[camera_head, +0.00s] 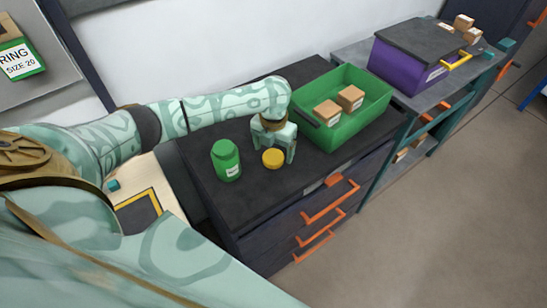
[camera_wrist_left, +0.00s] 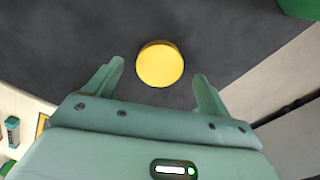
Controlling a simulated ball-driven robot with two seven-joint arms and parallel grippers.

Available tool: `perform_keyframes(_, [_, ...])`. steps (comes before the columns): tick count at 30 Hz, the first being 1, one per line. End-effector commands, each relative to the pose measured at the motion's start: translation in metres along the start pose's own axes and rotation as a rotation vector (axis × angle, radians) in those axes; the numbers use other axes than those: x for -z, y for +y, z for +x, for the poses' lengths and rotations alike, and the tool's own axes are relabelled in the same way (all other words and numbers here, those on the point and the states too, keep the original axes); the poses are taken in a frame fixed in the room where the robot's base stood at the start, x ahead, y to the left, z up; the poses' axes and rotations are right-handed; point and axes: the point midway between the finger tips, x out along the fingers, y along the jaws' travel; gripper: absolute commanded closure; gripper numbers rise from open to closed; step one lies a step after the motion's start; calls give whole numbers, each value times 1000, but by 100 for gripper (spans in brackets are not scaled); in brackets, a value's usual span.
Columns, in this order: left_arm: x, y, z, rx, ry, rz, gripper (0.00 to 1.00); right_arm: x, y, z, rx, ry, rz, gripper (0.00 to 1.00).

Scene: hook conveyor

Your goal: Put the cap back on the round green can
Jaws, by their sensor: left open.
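The round green can (camera_head: 226,162) stands upright on the left part of the dark cabinet top, with a pale label on its side. The yellow cap (camera_head: 273,158) lies apart from it, to its right, on the cabinet top. My left gripper (camera_head: 277,154) is open over the cap with its fingers pointing down. In the left wrist view the cap (camera_wrist_left: 160,64) shows whole, a little beyond the line of the two fingertips and between their directions, not gripped. The can does not show in the left wrist view. My right gripper is not in view.
A green bin (camera_head: 350,122) with two cardboard boxes (camera_head: 338,105) stands close to the right of my left gripper. The cabinet (camera_head: 258,237) has orange drawer handles in front. A purple crate (camera_head: 398,72) sits on a grey bench farther right. The cabinet top between can and cap is clear.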

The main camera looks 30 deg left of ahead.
Motion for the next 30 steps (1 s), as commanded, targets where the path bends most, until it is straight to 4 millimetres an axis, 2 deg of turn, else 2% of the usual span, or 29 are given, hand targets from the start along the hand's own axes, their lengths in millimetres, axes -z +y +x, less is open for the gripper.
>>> perform_keyframes(1, [1, 0, 12, -1, 4, -1, 18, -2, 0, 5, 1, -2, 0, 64])
perform_keyframes(4, [0, 0, 22, -1, 1, -1, 18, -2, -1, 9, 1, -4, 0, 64])
perform_keyframes(14, [0, 1, 22, -1, -1, 0, 18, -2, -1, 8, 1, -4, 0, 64])
perform_keyframes(15, [0, 1, 22, -1, -1, 0, 24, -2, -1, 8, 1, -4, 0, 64])
perform_keyframes(18, [0, 1, 22, -2, -1, 0, 52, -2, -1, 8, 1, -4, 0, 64])
perform_keyframes(20, [0, 1, 22, -1, -1, 0, 66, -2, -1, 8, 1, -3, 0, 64])
perform_keyframes(30, [0, 1, 20, -1, -1, 0, 66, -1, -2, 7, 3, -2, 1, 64])
